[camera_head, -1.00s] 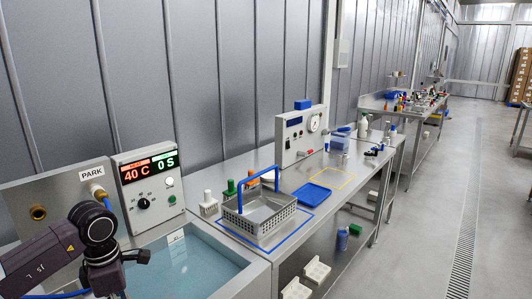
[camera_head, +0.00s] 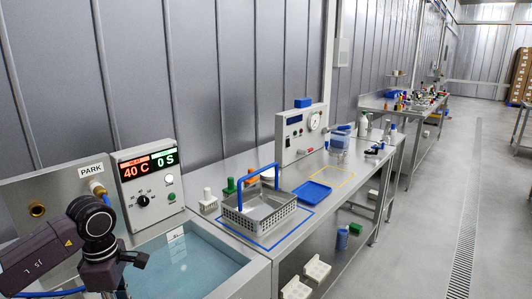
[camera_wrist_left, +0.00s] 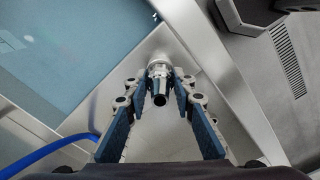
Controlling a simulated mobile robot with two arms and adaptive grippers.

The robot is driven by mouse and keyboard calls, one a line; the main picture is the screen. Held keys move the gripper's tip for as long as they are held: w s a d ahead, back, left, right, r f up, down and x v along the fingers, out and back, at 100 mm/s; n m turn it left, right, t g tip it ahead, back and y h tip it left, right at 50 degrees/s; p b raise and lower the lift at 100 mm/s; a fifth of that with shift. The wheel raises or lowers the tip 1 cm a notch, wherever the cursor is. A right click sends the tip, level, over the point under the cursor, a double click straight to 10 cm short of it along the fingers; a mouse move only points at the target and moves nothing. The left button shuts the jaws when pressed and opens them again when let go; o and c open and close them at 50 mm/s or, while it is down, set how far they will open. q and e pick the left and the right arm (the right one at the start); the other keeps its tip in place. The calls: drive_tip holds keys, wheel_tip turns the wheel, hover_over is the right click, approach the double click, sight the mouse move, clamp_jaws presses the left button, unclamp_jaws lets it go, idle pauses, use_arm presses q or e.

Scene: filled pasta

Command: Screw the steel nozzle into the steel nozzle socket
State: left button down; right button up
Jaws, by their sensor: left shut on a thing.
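In the left wrist view my left gripper (camera_wrist_left: 161,84) is shut on the steel nozzle (camera_wrist_left: 158,68), a stepped shiny metal piece with a dark open end towards the camera. Bare sheet metal lies behind it. A brass-coloured round port (camera_head: 38,210) sits in the steel panel (camera_head: 55,188) behind the arm. I cannot make out a steel nozzle socket for certain. My right gripper is not in view.
A water bath (camera_head: 185,262) lies beside the arm, with a control box (camera_head: 150,185) reading 40 C and 0 S behind it. A blue hose (camera_wrist_left: 58,141) runs at the left of the wrist view.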

use_arm(q)
drive_tip(key=m+b, duration=0.1)
drive_tip(key=m, duration=0.4)
drive_tip(key=shift+f, duration=0.1)
drive_tip(key=m, duration=0.2)
drive_tip(key=shift+m, duration=0.4)
drive_tip(key=shift+b, duration=0.3)
drive_tip(key=shift+m+b, duration=0.3)
drive_tip(key=shift+m, duration=0.9)
drive_tip(key=m, duration=0.4)
drive_tip(key=shift+b, duration=0.4)
drive_tip(key=m, duration=0.3)
drive_tip(key=shift+m+b, duration=0.3)
drive_tip(key=shift+m, duration=0.7)
